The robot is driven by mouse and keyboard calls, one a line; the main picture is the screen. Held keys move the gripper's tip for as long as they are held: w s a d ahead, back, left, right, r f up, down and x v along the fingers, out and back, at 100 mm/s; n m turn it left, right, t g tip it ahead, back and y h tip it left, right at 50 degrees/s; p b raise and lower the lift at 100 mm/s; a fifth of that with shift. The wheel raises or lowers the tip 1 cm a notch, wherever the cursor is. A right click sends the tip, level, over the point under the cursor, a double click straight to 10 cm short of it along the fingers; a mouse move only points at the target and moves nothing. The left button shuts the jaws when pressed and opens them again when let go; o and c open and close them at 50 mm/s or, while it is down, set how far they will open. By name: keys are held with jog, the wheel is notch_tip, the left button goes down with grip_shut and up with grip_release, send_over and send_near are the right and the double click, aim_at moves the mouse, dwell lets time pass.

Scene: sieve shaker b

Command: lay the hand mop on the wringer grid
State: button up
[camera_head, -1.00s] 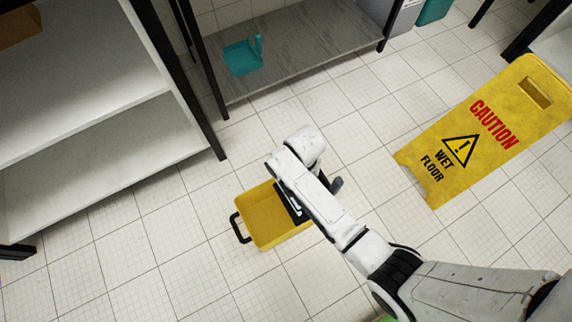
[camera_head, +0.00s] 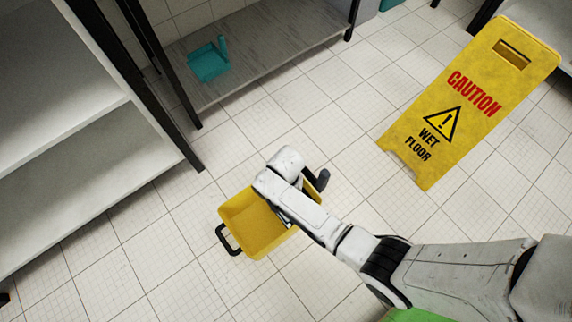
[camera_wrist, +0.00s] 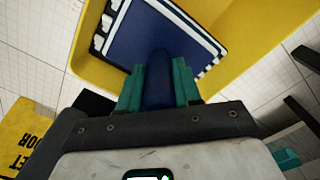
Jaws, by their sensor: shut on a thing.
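The hand mop (camera_wrist: 150,35) shows in the wrist view as a flat dark-blue head with a white border and a blue handle. My gripper (camera_wrist: 158,82) is shut on this handle with its two teal fingers. The mop head is over the yellow bucket (camera_head: 246,222), inside its outline in the wrist view. Dark and white patches along the head's edges may be the wringer grid, which is mostly covered. I cannot tell whether the head touches it. In the head view my arm hides the gripper and most of the mop.
A yellow wet-floor sign (camera_head: 465,105) stands to the right on the tiled floor. A white shelf (camera_head: 75,135) is at the left. A grey shelf (camera_head: 265,60) at the back holds a teal dustpan (camera_head: 208,62). The floor around the bucket is clear.

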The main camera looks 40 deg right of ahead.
jog(key=shift+r, duration=0.1)
jog(key=o, duration=1)
notch_tip(320, 180, up, 12)
jog(key=p, duration=0.6)
jog(key=s+d+r+n, duration=0.4)
jog(key=s+r, duration=0.3)
jog(key=s, duration=0.1)
jog(key=s+d+r+n+t, duration=0.1)
jog(key=s+d+r+n, duration=0.2)
jog(key=s+r, duration=0.4)
jog(key=shift+s+d+r+n, duration=0.4)
jog(key=shift+s+n, duration=0.3)
jog(key=shift+s, duration=0.05)
